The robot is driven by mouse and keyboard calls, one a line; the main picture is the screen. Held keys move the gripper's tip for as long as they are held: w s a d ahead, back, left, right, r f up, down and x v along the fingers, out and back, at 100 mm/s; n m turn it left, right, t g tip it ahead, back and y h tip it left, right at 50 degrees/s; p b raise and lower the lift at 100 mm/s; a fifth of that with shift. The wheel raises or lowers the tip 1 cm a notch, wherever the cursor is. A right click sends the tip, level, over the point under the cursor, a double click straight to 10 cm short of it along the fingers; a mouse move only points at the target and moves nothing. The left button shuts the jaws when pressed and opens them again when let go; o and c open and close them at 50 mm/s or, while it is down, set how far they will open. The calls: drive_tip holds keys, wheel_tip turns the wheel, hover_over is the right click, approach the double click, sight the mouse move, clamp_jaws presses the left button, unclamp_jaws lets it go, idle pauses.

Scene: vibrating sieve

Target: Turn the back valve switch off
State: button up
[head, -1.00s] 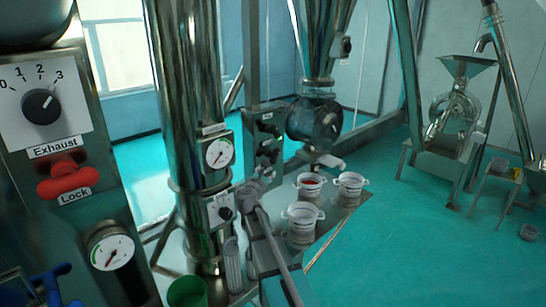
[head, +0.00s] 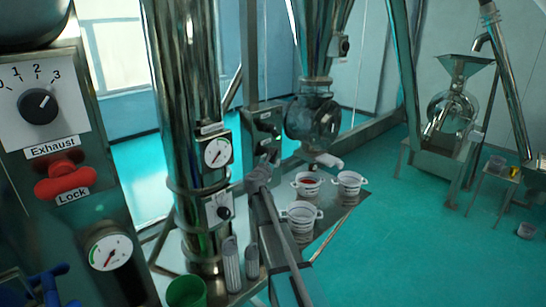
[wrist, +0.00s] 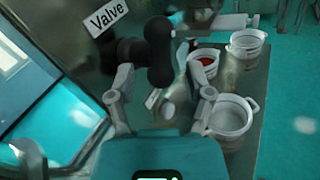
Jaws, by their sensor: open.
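In the head view, a metal panel (head: 248,122) with black switches stands behind the steel column. My gripper (head: 267,160) is in front of the panel's lower part, and the arm hides some of it. In the wrist view, a white "Valve" label (wrist: 107,18) sits on the panel, and a black valve switch (wrist: 160,52) shows close up beside it. My gripper (wrist: 155,75) is open, with its fingers on either side of the switch's lower end. I cannot tell whether they touch it. Another dark part lies behind the left finger.
White buckets (head: 300,214) stand on a metal table to the right, one with red contents. A second dial box (head: 218,208) and gauge (head: 217,153) are on the column. A green cup (head: 187,291) stands at front.

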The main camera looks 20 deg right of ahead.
sight(273, 157)
drive_tip(key=shift+x, duration=2)
clamp_jaws()
